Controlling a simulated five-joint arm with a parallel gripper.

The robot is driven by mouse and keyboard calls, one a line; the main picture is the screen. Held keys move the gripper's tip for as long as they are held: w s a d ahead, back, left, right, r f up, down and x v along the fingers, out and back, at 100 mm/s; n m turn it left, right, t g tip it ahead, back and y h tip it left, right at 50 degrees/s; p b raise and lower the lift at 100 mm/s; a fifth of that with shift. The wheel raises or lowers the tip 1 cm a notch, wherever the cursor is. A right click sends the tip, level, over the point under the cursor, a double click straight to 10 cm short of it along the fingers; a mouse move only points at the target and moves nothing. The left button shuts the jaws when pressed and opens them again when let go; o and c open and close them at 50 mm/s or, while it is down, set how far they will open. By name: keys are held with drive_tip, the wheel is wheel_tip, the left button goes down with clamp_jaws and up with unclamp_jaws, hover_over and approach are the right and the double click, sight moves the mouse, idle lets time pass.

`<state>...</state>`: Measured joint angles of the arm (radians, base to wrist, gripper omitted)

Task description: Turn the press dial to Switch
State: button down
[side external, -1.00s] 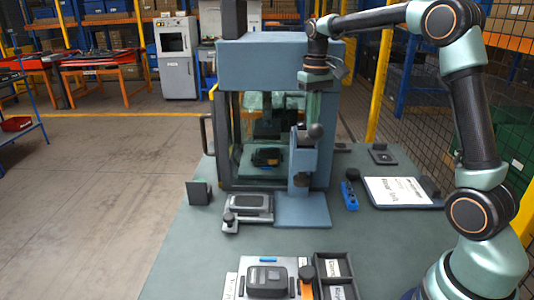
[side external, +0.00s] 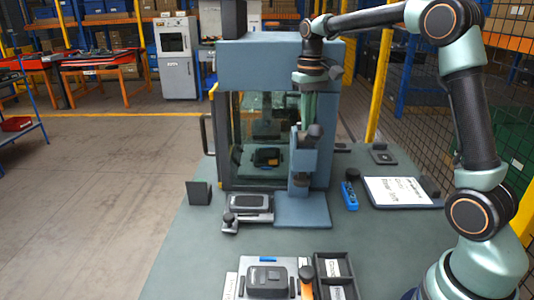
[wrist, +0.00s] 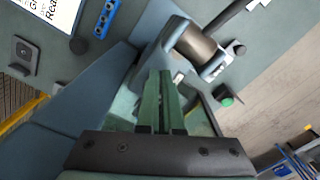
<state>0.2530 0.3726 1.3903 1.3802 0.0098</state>
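The blue-grey press (side external: 275,62) stands on the bench, with a blue post (side external: 299,160) at its front right. A dark rounded knob (side external: 315,131) shows at the top of the post. In the wrist view a brown-grey cylinder (wrist: 195,45) sits in a blue housing with small pale labels beside it. I cannot tell for sure whether it is the press dial, and I cannot read a setting. My gripper (wrist: 161,75) has green fingers close together, with a thin slit and nothing visible between them. In the side view my gripper (side external: 306,120) points down close to the post top; contact cannot be told.
A black device on a fixture (side external: 248,202) lies in front of the press. A white sign (side external: 398,190) and a blue tool (side external: 349,195) lie right. The bench front left is clear.

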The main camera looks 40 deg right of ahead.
drive_tip(key=shift+w+a, duration=0.2)
drive_tip(key=shift+w, duration=0.1)
idle(0.4)
drive_tip(key=shift+s+a+r, duration=0.1)
drive_tip(key=shift+s+a, duration=0.15)
drive_tip(key=shift+s, duration=0.1)
wheel_tip(320, 180, up, 6)
drive_tip(key=shift+f, duration=0.1)
idle(0.4)
drive_tip(key=shift+s+d+f, duration=0.1)
drive_tip(key=shift+d+f, duration=0.25)
drive_tip(key=shift+f, duration=0.6)
drive_tip(key=shift+s+d+f, duration=0.1)
drive_tip(key=shift+d+f, duration=0.2)
drive_tip(key=shift+f, duration=0.65)
drive_tip(key=shift+s+d+f, duration=0.1)
drive_tip(key=shift+d+f, duration=0.25)
drive_tip(key=shift+f, duration=0.75)
